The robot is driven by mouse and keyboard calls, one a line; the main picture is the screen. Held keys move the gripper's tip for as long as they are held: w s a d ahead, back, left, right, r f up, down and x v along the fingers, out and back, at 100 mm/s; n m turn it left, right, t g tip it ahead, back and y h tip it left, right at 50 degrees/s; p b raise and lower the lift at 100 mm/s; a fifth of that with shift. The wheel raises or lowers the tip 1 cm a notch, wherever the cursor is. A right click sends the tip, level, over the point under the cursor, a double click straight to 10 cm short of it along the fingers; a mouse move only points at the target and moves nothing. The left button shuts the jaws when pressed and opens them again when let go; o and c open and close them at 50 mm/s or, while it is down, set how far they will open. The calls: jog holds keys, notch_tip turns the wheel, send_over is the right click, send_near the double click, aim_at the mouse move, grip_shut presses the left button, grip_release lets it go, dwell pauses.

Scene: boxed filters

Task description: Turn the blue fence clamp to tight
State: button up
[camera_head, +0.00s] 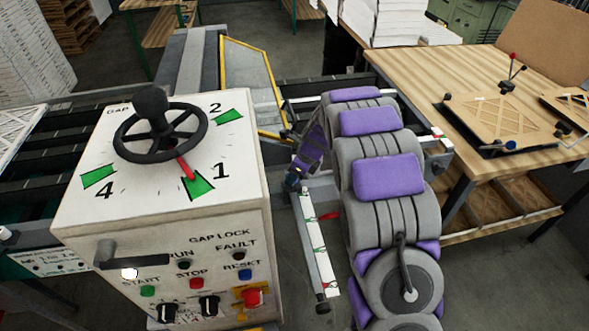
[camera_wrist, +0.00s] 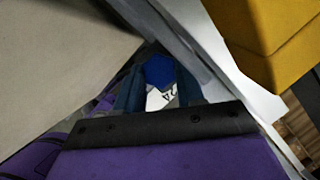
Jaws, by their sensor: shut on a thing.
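The blue fence clamp shows in the wrist view as a blue faceted knob (camera_wrist: 158,70). My gripper (camera_wrist: 158,88) has its two dark blue fingers on either side of the knob and is shut on it. A white plate with dark markings (camera_wrist: 162,98) shows just below the knob, partly hidden by my gripper. In the head view my gripper (camera_head: 296,174) is low beside the right side of the white control box, at the end of my purple and grey arm. The clamp is too small and covered there to tell its setting.
The white control box (camera_head: 85,210) with a black handwheel (camera_head: 160,133) stands close on the left. A pale rail (camera_head: 319,250) with red and green marks lies below my gripper. A yellow-edged guard (camera_head: 250,85) stands behind. A wooden table (camera_head: 440,70) with framed panels is at right.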

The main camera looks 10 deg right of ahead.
jog(key=m+p, duration=0.1)
jog(key=p, duration=0.3)
jog(key=r+m+h+p, duration=0.1)
jog(key=m+p, duration=0.1)
jog(key=p, duration=0.2)
jog(key=shift+a+t, duration=0.2)
jog(key=shift+t, duration=0.1)
jog(key=m+p, duration=0.1)
jog(key=p, duration=0.2)
jog(key=m+p, duration=0.1)
jog(key=p, duration=0.2)
jog(key=shift+s+a+f+m+t+h, duration=0.1)
jog(key=shift+f+m+t+h, duration=0.05)
jog(key=shift+m+t+h, duration=0.2)
jog(key=m+h+p, duration=0.1)
jog(key=m+p, duration=0.1)
jog(key=p, duration=0.2)
jog(key=m+p, duration=0.2)
jog(key=m+h+p, duration=0.1)
jog(key=shift+a+f+t, duration=0.1)
jog(key=shift+a+t, duration=0.15)
jog(key=m+h+p, duration=0.1)
jog(key=m, duration=0.3)
jog(key=shift+f+h, duration=0.1)
jog(key=shift+h, duration=0.25)
jog(key=shift+w+m, duration=0.2)
jog(key=shift+m, duration=0.15)
